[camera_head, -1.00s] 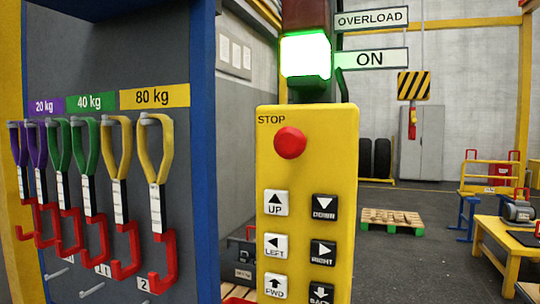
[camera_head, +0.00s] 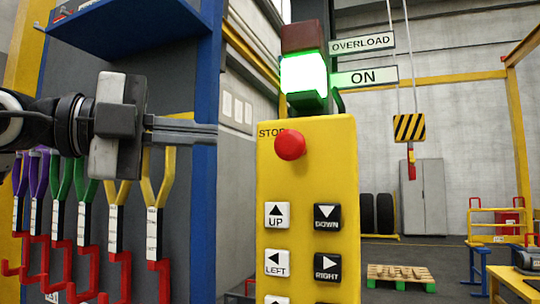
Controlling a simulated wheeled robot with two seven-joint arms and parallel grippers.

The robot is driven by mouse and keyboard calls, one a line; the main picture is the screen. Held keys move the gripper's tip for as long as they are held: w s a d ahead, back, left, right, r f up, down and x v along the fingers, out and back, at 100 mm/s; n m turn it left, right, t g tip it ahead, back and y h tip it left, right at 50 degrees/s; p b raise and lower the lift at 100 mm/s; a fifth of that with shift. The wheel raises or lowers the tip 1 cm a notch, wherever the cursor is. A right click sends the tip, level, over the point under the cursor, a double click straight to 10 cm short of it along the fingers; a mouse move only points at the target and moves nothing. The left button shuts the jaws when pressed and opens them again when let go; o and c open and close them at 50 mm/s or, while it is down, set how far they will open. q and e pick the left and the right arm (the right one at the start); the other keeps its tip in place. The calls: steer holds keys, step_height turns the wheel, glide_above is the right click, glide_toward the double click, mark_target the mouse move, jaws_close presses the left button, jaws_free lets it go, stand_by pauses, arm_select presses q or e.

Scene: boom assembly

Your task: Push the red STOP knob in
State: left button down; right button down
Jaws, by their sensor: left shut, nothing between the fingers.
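The red STOP knob (camera_head: 290,145) is near the top of the yellow control box (camera_head: 340,200), just below the STOP label, and it stands out from the face. The lamp above the box glows green (camera_head: 304,75) beside the ON sign (camera_head: 362,79). My left gripper (camera_head: 215,132) comes in from the left, shut and empty, its fingers pointing right toward the knob. A gap lies between the fingertips and the box in the picture. My right gripper is not in view.
A rack (camera_head: 180,210) with several hooked slings hangs behind my left gripper. A blue post (camera_head: 205,230) stands between rack and box. Black and white direction buttons (camera_head: 326,217) sit below the knob. A striped crane hook block (camera_head: 409,128) hangs at the back right.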

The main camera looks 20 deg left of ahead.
arm_select(q)
steer(key=shift+s+a+r+n+t+y, duration=0.3)
steer(key=shift+s+a+r+t+y, duration=0.15)
steer(key=shift+a, duration=0.25)
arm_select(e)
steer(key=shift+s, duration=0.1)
arm_select(q)
steer(key=shift+d, duration=0.1)
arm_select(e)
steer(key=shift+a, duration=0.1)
arm_select(q)
steer(key=p, duration=0.3)
glide_toward(294, 142)
steer(key=s+d+x, duration=0.1)
steer(key=x, duration=0.4)
steer(key=shift+w+h+p, duration=0.25)
steer(key=shift+w+p, duration=0.05)
steer(key=shift+w, duration=0.45)
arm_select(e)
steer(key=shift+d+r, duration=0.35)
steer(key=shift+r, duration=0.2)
arm_select(q)
steer(key=shift+a, duration=0.1)
steer(key=shift+w, duration=0.15)
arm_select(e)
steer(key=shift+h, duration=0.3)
